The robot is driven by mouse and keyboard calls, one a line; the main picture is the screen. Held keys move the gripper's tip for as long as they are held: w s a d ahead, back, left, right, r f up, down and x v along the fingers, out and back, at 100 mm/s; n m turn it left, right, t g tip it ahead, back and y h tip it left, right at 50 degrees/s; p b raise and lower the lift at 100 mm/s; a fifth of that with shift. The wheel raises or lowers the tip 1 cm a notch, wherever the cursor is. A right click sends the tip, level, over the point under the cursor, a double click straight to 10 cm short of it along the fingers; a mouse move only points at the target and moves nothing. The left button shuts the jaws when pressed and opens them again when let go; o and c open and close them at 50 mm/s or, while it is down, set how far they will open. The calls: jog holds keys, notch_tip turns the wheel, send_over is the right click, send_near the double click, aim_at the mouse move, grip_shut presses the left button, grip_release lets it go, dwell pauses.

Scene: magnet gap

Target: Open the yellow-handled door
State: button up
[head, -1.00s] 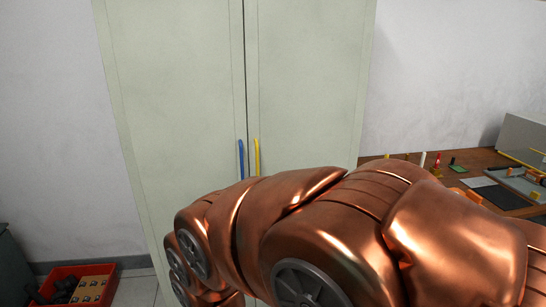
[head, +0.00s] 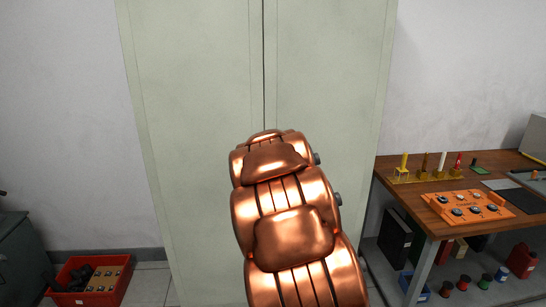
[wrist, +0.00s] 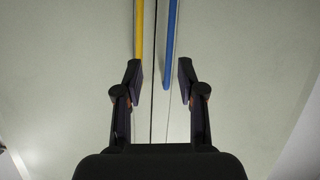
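The pale green cabinet has two doors, both closed along the centre seam. In the earlier head picture the yellow handle is on the right-hand door (head: 328,75), which is the left one in the wrist view (wrist: 60,80). In the wrist view the yellow handle (wrist: 138,28) runs down to the left fingertip; I cannot tell if they touch. The blue handle (wrist: 170,40) hangs between the fingertips in the picture, nearer the right one. My gripper (wrist: 160,80) is open and faces the doors. My arm hides the gripper and both handles in the head view.
A red crate (head: 68,296) is on the floor at left, near a dark grey unit (head: 20,255).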

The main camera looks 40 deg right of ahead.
jog(key=w+d+t+p, duration=0.1)
jog(key=w+d+t, duration=0.4)
jog(key=w+d, duration=0.5)
jog(key=shift+d+n, duration=0.4)
jog(key=shift+d, duration=0.6)
jog(key=shift+w, duration=0.1)
grip_shut()
jog(key=shift+a, duration=0.15)
